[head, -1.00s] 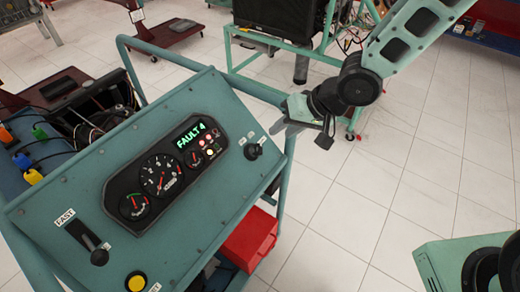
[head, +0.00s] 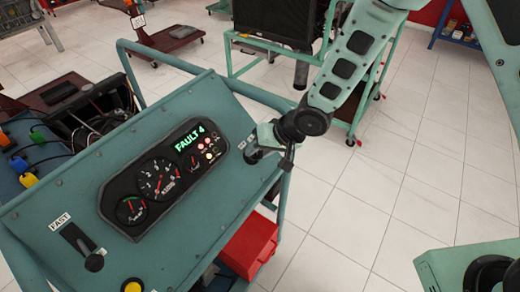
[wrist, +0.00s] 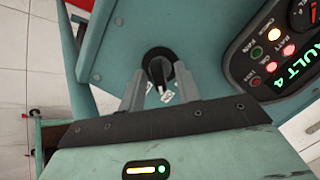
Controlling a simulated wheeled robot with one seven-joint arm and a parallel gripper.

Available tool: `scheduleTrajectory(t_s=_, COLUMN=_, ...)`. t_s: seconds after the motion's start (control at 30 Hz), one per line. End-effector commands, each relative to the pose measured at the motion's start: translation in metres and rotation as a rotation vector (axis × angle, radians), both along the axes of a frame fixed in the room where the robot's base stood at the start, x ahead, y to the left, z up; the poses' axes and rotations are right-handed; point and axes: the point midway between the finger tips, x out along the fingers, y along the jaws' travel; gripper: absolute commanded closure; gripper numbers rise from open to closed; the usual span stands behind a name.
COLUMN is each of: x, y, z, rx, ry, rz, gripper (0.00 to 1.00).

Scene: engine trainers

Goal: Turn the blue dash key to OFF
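The dash key (wrist: 158,68) looks black rather than blue, in a round dark switch on the blue-green dash panel (head: 215,95). In the wrist view its grip sits between the two fingers of my gripper (wrist: 158,80). The fingers are apart, one on each side, and I cannot tell whether they touch it. In the head view my gripper (head: 264,147) is at the panel's right end and covers most of the key.
The gauge cluster (head: 163,178) shows green "FAULT 4" and lit lamps close to the gripper. A lever (head: 82,247) and a yellow button (head: 132,286) are at the lower left. A red box (head: 249,249) sits below the panel. Open floor lies to the right.

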Motion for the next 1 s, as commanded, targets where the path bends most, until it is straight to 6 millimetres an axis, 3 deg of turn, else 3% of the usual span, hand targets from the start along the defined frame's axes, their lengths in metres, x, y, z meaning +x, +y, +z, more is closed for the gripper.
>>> scheduleTrajectory(t_s=0.03, x=0.0000, y=-0.0001, z=0.0001, rx=0.000, ry=0.000, rz=0.000, gripper=0.67)
scheduleTrajectory(t_s=0.13, x=-0.0001, y=0.0000, z=0.0002, rx=0.000, ry=0.000, rz=0.000, gripper=0.95)
scheduleTrajectory(t_s=0.17, x=-0.0001, y=0.0000, z=0.0002, rx=0.000, ry=0.000, rz=0.000, gripper=1.00)
scheduleTrajectory(t_s=0.57, x=-0.0001, y=0.0001, z=-0.0004, rx=-0.014, ry=-0.018, rz=0.026, gripper=1.00)
scheduleTrajectory(t_s=1.0, x=-0.0009, y=0.0025, z=-0.0019, rx=-0.138, ry=-0.178, rz=0.253, gripper=1.00)
